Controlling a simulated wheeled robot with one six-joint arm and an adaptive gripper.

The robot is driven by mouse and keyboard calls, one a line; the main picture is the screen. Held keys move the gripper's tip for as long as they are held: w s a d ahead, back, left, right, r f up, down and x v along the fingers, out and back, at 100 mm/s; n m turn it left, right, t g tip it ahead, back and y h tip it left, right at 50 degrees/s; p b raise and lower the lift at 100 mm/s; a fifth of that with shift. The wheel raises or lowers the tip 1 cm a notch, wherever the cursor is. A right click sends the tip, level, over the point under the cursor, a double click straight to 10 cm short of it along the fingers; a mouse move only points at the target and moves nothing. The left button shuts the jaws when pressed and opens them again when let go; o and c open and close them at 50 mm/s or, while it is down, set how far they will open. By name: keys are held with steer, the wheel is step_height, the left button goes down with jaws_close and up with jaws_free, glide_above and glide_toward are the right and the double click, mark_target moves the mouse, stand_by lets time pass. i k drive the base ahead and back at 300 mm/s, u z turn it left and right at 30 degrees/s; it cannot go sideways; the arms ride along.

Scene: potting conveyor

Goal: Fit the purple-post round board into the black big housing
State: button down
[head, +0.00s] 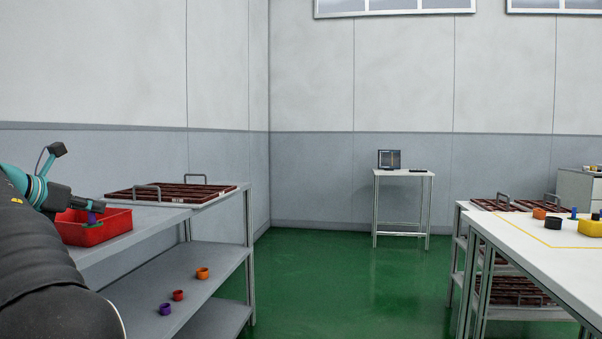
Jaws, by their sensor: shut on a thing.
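My gripper (97,206) is at the left, over the red bin on the shelf unit. It is shut on the purple-post round board (92,218), whose purple post points up toward the fingers. The board's green disc shows just under the post, at the bin; I cannot tell whether it touches the bin. A black housing (553,223) stands on the white table at the far right, well away from my gripper. Its inside is too small to make out.
The red bin (110,225) sits on the shelf unit's top (150,222), beside a brown rack with handles (172,193). Purple, red and orange cups stand on its lower shelf. Orange and yellow housings (590,229) flank the black one. Green floor (330,270) between is clear.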

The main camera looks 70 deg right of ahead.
mark_target(552, 227)
steer(key=z, duration=3.05)
steer(key=i, duration=2.15)
steer(key=z, duration=0.6)
